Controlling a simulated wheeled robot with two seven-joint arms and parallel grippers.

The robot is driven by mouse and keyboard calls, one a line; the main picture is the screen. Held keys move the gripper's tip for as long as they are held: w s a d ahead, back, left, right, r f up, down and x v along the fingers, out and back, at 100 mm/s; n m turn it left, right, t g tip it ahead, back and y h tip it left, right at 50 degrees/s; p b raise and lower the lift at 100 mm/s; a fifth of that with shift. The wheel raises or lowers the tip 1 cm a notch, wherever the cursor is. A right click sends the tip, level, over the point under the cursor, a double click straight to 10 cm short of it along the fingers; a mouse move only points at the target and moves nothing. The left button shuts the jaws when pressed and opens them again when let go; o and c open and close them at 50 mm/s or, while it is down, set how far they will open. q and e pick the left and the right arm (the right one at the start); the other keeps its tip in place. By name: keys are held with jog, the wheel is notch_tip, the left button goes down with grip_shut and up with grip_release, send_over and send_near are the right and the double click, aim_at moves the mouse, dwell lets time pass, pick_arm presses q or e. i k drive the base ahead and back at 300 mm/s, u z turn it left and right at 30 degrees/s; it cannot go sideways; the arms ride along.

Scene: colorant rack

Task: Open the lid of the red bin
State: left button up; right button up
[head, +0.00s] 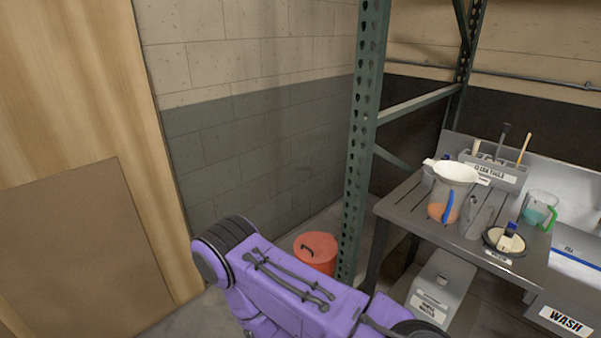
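The red bin (315,255) stands on the floor in the corner by the grey block wall, left of the green rack post. Its round lid (316,246) has a dark handle on top and looks closed. The lower part of the bin is partly hidden by a purple arm part of mine in the foreground. Neither of my grippers shows in the head view.
A green perforated post (365,130) rises right beside the bin. A metal bench (405,205) with a funnel (455,173), cups and tools stands at right, with a grey labelled container (440,285) below. A wooden panel (75,90) fills the left.

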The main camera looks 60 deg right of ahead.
aim_at(313, 247)
jog(key=z, duration=0.35)
jog(key=i, duration=1.8)
jog(key=z, duration=1.4)
jog(key=i, duration=1)
jog(key=z, duration=1.3)
jog(key=i, duration=0.35)
jog(key=z, duration=0.35)
